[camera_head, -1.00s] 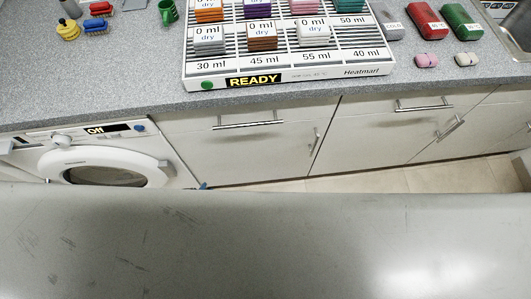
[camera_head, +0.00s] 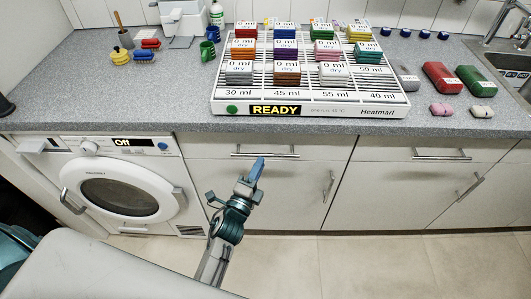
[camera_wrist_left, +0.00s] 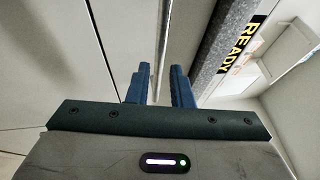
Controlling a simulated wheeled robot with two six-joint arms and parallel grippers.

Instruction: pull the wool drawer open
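Two cabinet fronts under the counter have horizontal bar handles, a left one (camera_head: 265,152) and a right one (camera_head: 441,155). Both fronts are closed, and I see no label naming the wool drawer. My left gripper (camera_head: 257,166) points up at the left bar, its blue fingertips just below or in front of it; contact cannot be told. In the left wrist view the gripper's two blue fingers (camera_wrist_left: 160,82) are apart, with a pale bar-like strip (camera_wrist_left: 163,40) running between and beyond them. My right gripper is not in view.
The counter holds a white Heatmari rack (camera_head: 310,109) marked READY, with stacked coloured blocks. A washing machine (camera_head: 120,190) marked Off stands left of the drawers. Vertical door handles (camera_head: 329,186) sit on the fronts. Tiled floor is free in front.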

